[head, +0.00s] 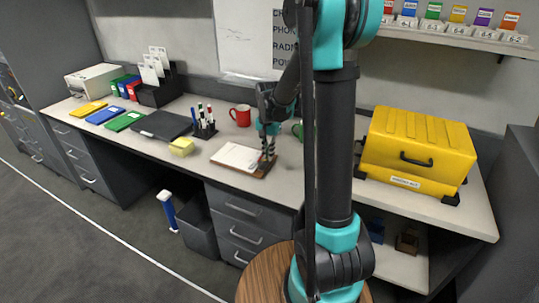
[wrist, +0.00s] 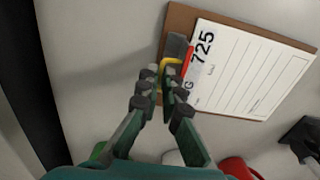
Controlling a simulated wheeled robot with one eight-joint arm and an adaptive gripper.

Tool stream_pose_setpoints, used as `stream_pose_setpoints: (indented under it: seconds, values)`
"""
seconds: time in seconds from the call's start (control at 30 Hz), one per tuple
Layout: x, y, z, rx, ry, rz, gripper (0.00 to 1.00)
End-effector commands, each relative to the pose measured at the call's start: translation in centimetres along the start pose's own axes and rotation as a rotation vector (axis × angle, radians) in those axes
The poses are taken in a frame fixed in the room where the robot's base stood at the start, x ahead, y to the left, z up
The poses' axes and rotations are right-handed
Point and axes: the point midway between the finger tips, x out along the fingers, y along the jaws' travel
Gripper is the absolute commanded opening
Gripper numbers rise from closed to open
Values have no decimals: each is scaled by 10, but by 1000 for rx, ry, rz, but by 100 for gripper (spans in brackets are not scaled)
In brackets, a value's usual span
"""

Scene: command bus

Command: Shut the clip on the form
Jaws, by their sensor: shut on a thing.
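The form (head: 237,156) is a white sheet on a brown clipboard (head: 259,173) on the worktop. The wrist view shows the form (wrist: 240,75) printed with "725" and ruled lines, on the brown board (wrist: 180,20). At the board's edge is a grey clip (wrist: 177,47) with a yellow part (wrist: 171,67) and a red strip (wrist: 188,60). My gripper (head: 268,152) is over the clip end of the board. In the wrist view my gripper (wrist: 163,84) is shut on the clip at its yellow part; the fingertips hide some of it. I cannot tell how far the clip is closed.
A red mug (head: 240,115) and a green mug (head: 297,130) stand behind the board. A pen holder (head: 204,127) and yellow block (head: 181,146) are to the left. A large yellow case (head: 418,150) stands to the right, beyond my arm.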

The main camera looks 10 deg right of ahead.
Motion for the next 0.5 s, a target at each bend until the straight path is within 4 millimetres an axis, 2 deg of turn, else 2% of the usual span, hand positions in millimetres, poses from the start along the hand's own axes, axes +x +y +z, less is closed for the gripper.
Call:
stream_pose_setpoints:
  seconds: [0.5]
  values:
    - [-4, -9, 0, -1, 0, 0, 0]
